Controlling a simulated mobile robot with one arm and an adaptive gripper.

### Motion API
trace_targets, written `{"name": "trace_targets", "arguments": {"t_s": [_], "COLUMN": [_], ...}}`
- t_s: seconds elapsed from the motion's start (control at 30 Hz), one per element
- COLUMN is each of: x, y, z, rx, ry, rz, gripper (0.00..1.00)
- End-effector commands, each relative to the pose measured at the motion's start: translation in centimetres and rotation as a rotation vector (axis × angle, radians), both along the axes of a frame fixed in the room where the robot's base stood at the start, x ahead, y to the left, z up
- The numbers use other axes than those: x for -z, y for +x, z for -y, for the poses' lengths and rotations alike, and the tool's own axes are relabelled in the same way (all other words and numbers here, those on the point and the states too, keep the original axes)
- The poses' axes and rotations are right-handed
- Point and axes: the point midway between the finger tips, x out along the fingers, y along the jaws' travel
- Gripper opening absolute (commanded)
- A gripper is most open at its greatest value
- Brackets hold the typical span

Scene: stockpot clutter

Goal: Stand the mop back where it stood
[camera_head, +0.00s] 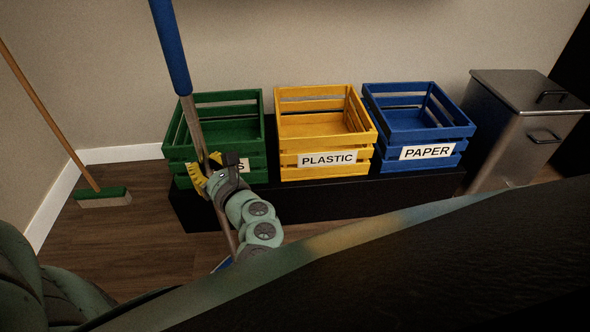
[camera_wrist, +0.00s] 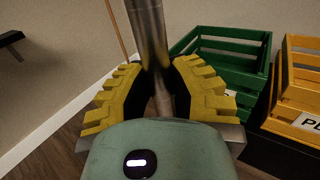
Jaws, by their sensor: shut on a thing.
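The mop (camera_head: 172,50) has a blue grip at the top and a metal pole. It stands nearly upright, leaning a little, in front of the green crate. A small bit of blue (camera_head: 222,264) shows at its lower end; the rest of the foot is hidden behind my arm and the dark surface in front. My gripper (camera_head: 211,178) is shut around the pole at about mid-height. In the wrist view the metal pole (camera_wrist: 148,35) runs up between the yellow ridged fingers of my gripper (camera_wrist: 160,92).
Green (camera_head: 225,97), yellow (camera_head: 310,91) and blue (camera_head: 405,132) crates stand on a black platform (camera_head: 320,197). A metal bin (camera_head: 505,135) is at the right. A broom (camera_head: 102,196) leans in the left corner. Wooden floor (camera_head: 130,235) is clear between broom and platform.

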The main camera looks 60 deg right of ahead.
Motion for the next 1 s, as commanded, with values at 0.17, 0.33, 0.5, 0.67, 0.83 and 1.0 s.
{"name": "trace_targets", "arguments": {"t_s": [0.17,0.33,0.5,0.67,0.83,1.0], "x": [0.0,0.0,0.0,-0.2,-0.4,-0.3], "y": [0.0,-0.1,-0.1,-1.0,-4.1,-7.6], "z": [0.1,0.1,0.1,0.0,-0.8,-1.8], "rx": [0.001,0.002,0.003,0.007,0.011,0.012], "ry": [-0.002,-0.001,-0.001,0.000,0.004,0.004], "rz": [0.000,0.000,0.000,-0.002,-0.002,-0.003], "gripper": [0.36,0.47,0.47,0.47,0.47,0.47]}}
